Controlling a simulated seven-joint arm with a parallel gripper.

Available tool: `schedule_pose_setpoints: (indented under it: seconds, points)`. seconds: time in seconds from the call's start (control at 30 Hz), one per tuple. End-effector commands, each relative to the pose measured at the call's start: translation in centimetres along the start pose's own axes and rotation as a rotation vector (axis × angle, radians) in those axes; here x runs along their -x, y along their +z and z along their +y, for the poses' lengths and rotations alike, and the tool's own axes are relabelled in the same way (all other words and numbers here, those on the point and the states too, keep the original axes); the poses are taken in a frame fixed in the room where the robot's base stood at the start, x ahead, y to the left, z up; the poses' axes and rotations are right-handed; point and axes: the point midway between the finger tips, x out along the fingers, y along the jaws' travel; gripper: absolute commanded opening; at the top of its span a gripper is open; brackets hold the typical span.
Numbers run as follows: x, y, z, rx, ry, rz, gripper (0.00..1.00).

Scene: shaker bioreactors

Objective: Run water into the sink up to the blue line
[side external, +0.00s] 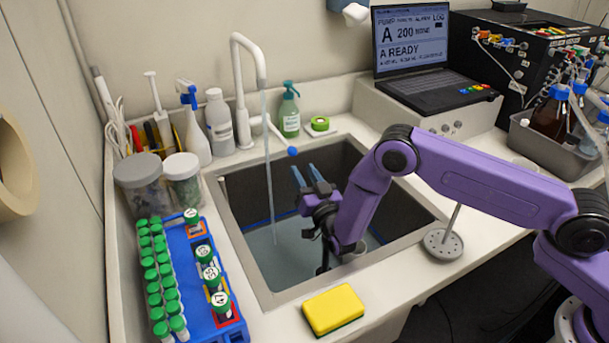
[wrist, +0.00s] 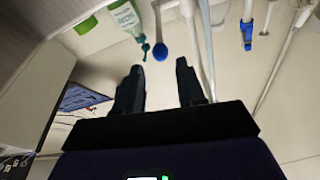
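The white tap (side external: 238,85) stands behind the sink (side external: 228,225), and a thin stream of water (side external: 268,165) falls from its spout into the basin. Water (side external: 285,262) covers the sink bottom. The blue line (side external: 258,223) shows on the back wall, a little above the water surface. The tap's lever has a blue knob (side external: 292,151), which also shows in the wrist view (wrist: 161,50). My gripper (side external: 307,174) is over the sink, in front of and below the knob. Its fingers are apart and empty, and the wrist view (wrist: 158,85) shows the knob beyond them.
A yellow sponge (side external: 333,309) lies on the front rim. A blue tube rack (side external: 205,280) is at left, a drain strainer (side external: 443,243) at right.

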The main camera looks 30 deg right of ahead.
Motion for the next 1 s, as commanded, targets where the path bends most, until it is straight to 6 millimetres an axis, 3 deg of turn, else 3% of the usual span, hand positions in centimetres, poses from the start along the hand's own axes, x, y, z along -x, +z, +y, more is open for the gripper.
schedule_pose_setpoints:
  seconds: [0.17,0.5,0.63,0.77,1.0]
  points:
    - [0.3,-0.4,-0.2,-0.002,-0.002,-0.021,0.39]
    - [4.3,-3.3,-0.2,-0.002,-0.004,-0.207,0.39]
    - [5.0,-3.7,0.1,-0.001,-0.001,-0.239,0.39]
    - [4.3,-3.6,0.1,-0.001,0.002,-0.243,0.39]
    - [0.7,-2.7,0.1,-0.002,0.002,-0.241,0.39]
